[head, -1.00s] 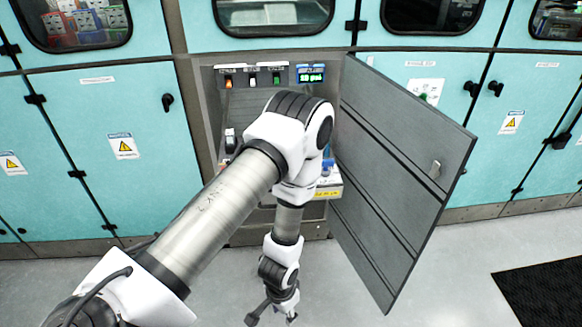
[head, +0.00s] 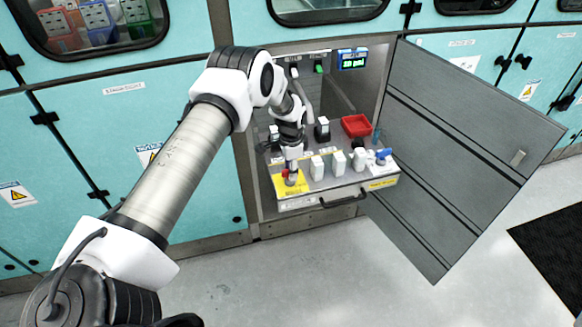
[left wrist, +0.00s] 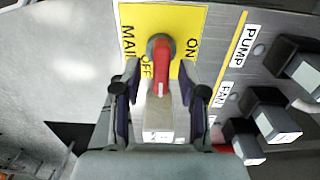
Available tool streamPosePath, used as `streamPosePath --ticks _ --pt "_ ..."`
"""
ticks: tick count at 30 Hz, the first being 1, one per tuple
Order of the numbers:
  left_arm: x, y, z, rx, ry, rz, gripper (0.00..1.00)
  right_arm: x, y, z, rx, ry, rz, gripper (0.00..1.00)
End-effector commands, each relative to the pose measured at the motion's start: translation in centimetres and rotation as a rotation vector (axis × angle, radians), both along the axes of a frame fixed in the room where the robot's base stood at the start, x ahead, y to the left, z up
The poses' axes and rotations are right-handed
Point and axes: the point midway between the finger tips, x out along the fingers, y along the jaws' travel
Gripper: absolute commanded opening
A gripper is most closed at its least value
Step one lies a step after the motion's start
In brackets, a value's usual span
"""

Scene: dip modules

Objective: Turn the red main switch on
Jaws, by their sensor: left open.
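The red main switch (left wrist: 160,65) is a red handle with a grey round hub on a yellow plate (left wrist: 188,15) marked MAIN, ON and OFF. In the left wrist view the handle points toward the gripper, beside the OFF mark, and ON is to its right. In the head view the yellow plate (head: 292,188) is at the left front of the pulled-out panel. My left gripper (left wrist: 158,100) is open, with one finger on each side of the handle and gaps visible. In the head view the left gripper (head: 291,168) is just above the switch. The right gripper is not in view.
The panel (head: 325,183) carries several white-topped switches, a red tray (head: 356,125) and a blue valve handle (head: 382,155). PUMP and FAN switches (left wrist: 268,120) stand right of the gripper. A grey door (head: 450,150) stands open at the right.

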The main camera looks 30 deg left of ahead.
Motion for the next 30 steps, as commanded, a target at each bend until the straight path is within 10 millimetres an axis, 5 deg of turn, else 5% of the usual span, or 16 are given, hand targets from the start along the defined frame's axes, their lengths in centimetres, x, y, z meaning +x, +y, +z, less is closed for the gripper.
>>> streamPosePath --ticks 5,9,30 --pt "0.0 0.03 -0.07 -0.001 -0.001 0.001 0.42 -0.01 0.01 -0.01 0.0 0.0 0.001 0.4" --pt "0.0 0.03 -0.06 0.0 0.0 0.001 0.0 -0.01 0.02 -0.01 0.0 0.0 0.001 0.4" --pt "0.09 -0.08 -0.08 0.0 -0.004 0.156 0.0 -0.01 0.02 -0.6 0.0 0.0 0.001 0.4"
